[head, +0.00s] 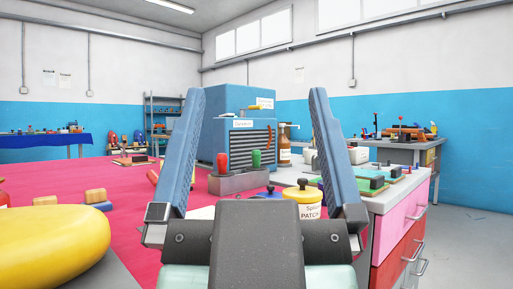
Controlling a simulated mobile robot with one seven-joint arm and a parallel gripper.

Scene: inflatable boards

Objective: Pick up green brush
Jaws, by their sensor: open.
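Beyond the fingers, a green upright handle (256,159) stands in a grey metal holder (238,182), beside a red upright handle (222,162). The green one may be the brush; its lower part is hidden in the holder, and no bristles show. Green flat items (374,183) also lie on the grey worktop to the right of my gripper; I cannot tell whether one is a brush.
A blue cabinet (235,104) stands behind the holder. A yellow-lidded pot (303,200) and a brown bottle (284,150) stand nearby. A pink-red sheet (110,195) covers the left surface, with a yellow inflated shape (50,245) in front. Pink and red drawers (400,230) are at right.

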